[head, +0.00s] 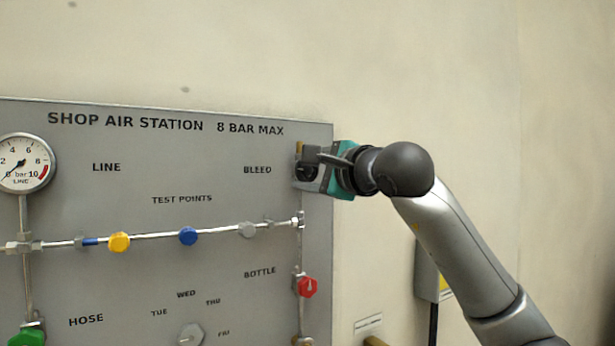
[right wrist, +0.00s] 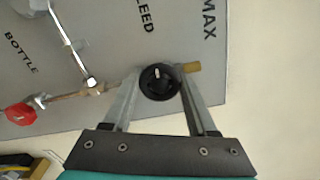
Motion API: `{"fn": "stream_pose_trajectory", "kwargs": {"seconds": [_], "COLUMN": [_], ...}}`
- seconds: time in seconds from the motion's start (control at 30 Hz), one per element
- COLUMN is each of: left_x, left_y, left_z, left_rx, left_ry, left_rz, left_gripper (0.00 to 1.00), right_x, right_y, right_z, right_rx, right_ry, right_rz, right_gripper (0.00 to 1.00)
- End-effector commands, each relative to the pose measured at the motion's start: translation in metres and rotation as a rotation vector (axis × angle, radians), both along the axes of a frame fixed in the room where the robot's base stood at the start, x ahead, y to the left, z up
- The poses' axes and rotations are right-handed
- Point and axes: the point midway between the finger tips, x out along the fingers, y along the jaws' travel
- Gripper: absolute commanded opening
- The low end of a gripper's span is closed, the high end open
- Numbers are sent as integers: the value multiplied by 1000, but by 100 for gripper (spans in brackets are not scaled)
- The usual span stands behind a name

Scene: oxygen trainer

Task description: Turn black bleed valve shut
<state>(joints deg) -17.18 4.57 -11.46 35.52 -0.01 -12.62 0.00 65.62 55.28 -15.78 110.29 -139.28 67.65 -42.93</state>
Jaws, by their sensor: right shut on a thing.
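The black bleed valve knob (right wrist: 160,82) sits at the panel's upper right edge, beside the BLEED label. My right gripper (right wrist: 158,88) has its two fingers on either side of the knob and is shut on it. A pale mark shows on the knob's face, and a brass stub (right wrist: 191,67) sticks out beside it. In the head view my right gripper (head: 308,172) reaches the valve from the right, and the fingers partly hide the black knob (head: 307,172). My left gripper is not in view.
The grey panel (head: 120,200) carries a gauge (head: 24,163), a red bottle knob (head: 307,287), a green hose knob (head: 27,335), and yellow (head: 119,242) and blue (head: 188,236) test points along a pipe. The wall right of the panel is bare above my arm.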

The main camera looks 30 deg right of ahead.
Motion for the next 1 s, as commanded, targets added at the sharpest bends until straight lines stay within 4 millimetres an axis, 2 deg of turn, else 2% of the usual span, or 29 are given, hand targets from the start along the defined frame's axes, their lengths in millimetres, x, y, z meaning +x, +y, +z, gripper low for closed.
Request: {"fn": "stream_pose_trajectory", "kwargs": {"seconds": [1.0], "left_x": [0], "left_y": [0], "left_z": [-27], "left_rx": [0], "left_ry": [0], "left_rz": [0], "left_gripper": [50], "right_x": [0], "right_y": [0], "right_z": [-1], "right_rx": [966], "right_ry": [-8], "right_rz": [0], "right_gripper": [2]}}
